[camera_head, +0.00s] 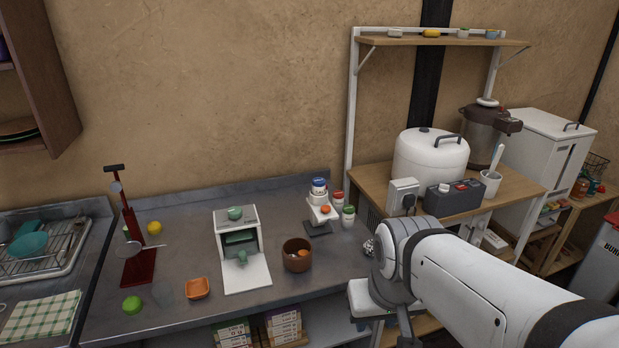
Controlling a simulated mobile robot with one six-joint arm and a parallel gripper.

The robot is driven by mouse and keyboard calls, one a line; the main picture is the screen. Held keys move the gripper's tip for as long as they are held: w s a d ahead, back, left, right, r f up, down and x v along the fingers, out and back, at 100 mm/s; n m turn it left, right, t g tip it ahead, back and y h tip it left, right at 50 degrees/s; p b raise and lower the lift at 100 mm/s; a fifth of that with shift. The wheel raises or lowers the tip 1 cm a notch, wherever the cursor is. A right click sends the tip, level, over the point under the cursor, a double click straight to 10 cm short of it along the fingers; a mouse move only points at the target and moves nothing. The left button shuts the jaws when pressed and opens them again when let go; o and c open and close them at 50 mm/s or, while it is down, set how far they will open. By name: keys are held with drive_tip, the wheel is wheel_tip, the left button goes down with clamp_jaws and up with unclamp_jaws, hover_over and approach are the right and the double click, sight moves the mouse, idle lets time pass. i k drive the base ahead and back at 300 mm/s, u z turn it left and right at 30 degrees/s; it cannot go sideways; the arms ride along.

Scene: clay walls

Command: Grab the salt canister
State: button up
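Several small canisters stand together near the right end of the grey counter. One is white with a blue lid and blue band (318,187), standing on or behind a small white stand with a dark base. Beside it are a white canister with a red lid (338,200) and a white one with a green lid (348,215). Their labels are too small to read, so I cannot tell which holds salt. My white arm reaches in from the lower right, its wrist right of and nearer than the canisters. My gripper's fingers do not show.
A brown bowl with eggs (296,262) and a white open-fronted box (238,240) stand left of the canisters. An orange dish (198,288) and a red press (134,250) are further left. A wooden table (512,190) with a white cooker (428,158) adjoins on the right.

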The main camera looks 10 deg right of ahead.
sight(319, 184)
drive_tip(key=u, duration=0.1)
drive_tip(key=i, duration=0.9)
drive_tip(key=z, duration=0.05)
